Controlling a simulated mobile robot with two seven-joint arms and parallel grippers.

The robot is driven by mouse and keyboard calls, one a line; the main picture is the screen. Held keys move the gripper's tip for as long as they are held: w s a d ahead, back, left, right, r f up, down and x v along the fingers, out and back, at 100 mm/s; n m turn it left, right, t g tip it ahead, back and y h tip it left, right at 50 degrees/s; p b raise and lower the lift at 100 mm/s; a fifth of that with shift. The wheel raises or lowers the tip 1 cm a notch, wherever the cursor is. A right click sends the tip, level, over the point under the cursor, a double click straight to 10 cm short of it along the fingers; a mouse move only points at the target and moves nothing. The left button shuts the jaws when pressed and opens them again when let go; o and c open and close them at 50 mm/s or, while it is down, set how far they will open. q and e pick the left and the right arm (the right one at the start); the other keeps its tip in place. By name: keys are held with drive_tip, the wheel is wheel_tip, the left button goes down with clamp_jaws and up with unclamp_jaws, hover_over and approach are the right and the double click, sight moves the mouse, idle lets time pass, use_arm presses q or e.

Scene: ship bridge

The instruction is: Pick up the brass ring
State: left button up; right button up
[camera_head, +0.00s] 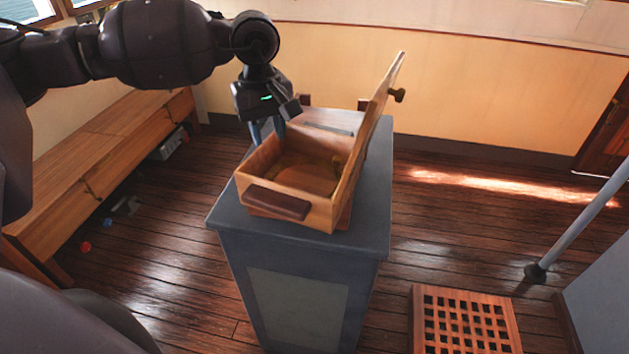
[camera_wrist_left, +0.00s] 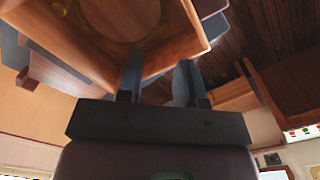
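An open wooden box (camera_head: 288,209) stands on a grey pedestal, with its lid (camera_head: 376,120) raised on the right. A small brass-coloured piece (camera_head: 337,161) shows inside by the lid; I cannot tell whether it is the brass ring. In the left wrist view a faint round outline (camera_wrist_left: 112,18) shows on the floor of the box (camera_wrist_left: 160,55), and I cannot tell if it is a loose ring. My left gripper (camera_head: 267,131) points down at the box's far left edge. Its two fingers (camera_wrist_left: 158,76) are apart with nothing seen held. My right gripper is out of view.
The grey pedestal (camera_head: 300,255) has a little bare top around the box. A wooden bench (camera_head: 105,155) runs along the left wall. A wooden grating (camera_head: 465,322) lies on the floor at right, near a grey post (camera_head: 585,228).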

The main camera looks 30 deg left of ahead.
sight(269, 175)
use_arm(q)
drive_tip(key=f, duration=0.7)
drive_tip(key=a+f, duration=0.1)
drive_tip(key=f, duration=0.2)
drive_tip(key=shift+f, duration=0.35)
drive_tip(key=shift+c, duration=0.5)
